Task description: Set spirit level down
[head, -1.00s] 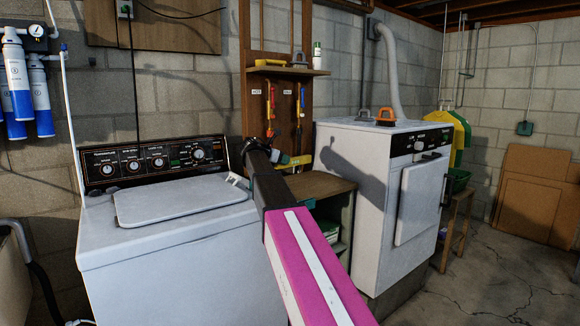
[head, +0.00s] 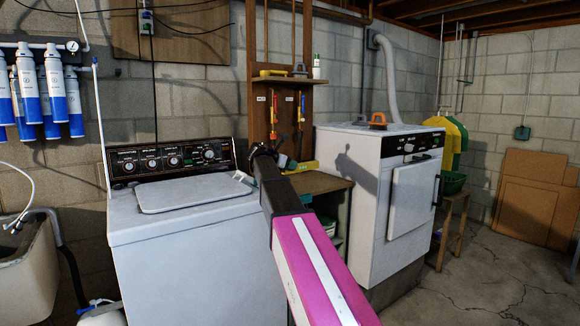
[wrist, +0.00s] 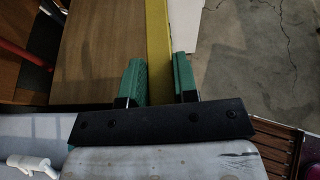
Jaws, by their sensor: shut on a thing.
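The spirit level is a yellow bar (wrist: 158,30) in the wrist view, running from between my fingers to the top edge of the picture. In the head view its yellow end (head: 304,167) shows just right of my gripper (head: 284,162). My gripper (wrist: 160,75), with green finger pads, is shut on it. The level is over or beside the right edge of the brown wooden bench top (head: 318,182); the bench also fills the wrist view's upper left (wrist: 105,50). I cannot tell whether the level touches it. My pink arm hides part of the bench.
A white washer (head: 190,250) stands left of the bench and a white dryer (head: 370,200) right of it. An orange clamp (head: 378,119) is on the dryer. A wall shelf (head: 286,80) and hanging tools are behind the bench. Floor is open at right.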

